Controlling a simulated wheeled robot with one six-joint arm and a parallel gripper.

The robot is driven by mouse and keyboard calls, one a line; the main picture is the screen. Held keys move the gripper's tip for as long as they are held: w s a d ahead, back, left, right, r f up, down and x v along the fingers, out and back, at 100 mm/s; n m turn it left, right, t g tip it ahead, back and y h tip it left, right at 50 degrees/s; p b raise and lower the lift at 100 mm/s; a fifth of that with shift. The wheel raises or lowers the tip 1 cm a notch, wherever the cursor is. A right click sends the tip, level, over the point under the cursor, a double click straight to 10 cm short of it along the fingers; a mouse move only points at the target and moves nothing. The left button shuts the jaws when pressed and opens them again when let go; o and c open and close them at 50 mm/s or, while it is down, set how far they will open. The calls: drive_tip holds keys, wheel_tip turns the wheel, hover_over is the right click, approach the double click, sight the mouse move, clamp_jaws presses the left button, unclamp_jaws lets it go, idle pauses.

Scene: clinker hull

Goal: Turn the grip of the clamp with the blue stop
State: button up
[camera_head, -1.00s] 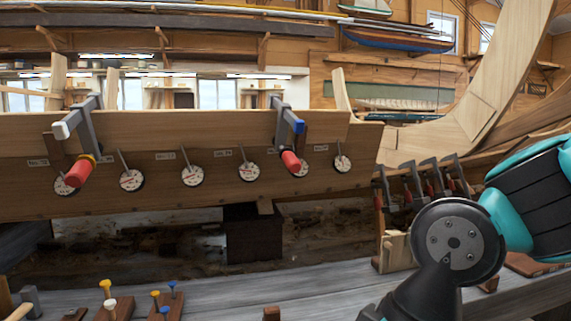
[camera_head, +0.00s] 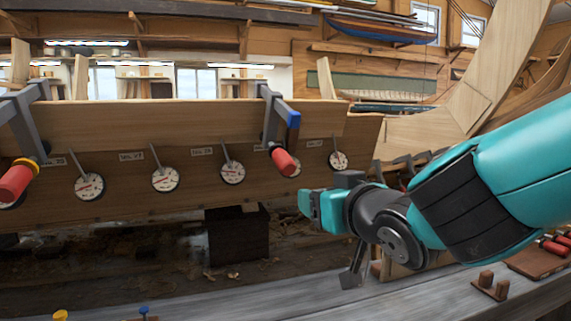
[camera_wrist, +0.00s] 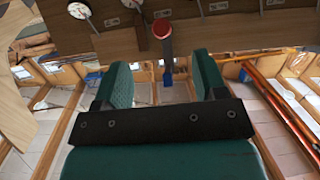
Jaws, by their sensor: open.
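The clamp with the blue stop (camera_head: 293,120) grips the upper edge of the plank, right of the middle in the head view. Its red grip (camera_head: 284,162) hangs below, in front of the plank. My gripper (camera_head: 305,203) is below and a little right of the red grip, apart from it. In the wrist view, my gripper (camera_wrist: 162,62) is open, with two teal fingers spread and nothing between them touching. The red grip (camera_wrist: 161,29) and the blue stop (camera_wrist: 167,79) show in line with the gap between the fingers.
Another clamp with a red grip (camera_head: 15,180) and yellow collar is at the far left. Several round dials (camera_head: 165,179) hang along the plank (camera_head: 120,125). A grey bench (camera_head: 300,300) runs below. Pegs on a small block (camera_head: 487,284) stand at the right.

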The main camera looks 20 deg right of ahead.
wheel_tip(320, 180, up, 2)
drive_tip(key=r+t, duration=0.1)
drive_tip(key=p, duration=1)
approach(291, 165)
drive_tip(key=w+p, duration=0.1)
drive_tip(key=w, duration=0.2)
drive_tip(key=w+p, duration=0.2)
drive_tip(key=w, duration=0.2)
drive_tip(key=w+a+p, duration=0.1)
drive_tip(key=w, duration=0.2)
drive_tip(key=shift+w+f+p, duration=0.15)
drive_tip(key=shift+w+p, duration=0.25)
drive_tip(key=shift+w+f, duration=0.1)
drive_tip(key=shift+w, duration=0.65)
drive_tip(key=c, duration=0.9)
drive_tip(key=shift+a+f+n+b, duration=0.1)
drive_tip(key=shift+f+n+b, duration=0.05)
drive_tip(key=shift+n+b, duration=0.2)
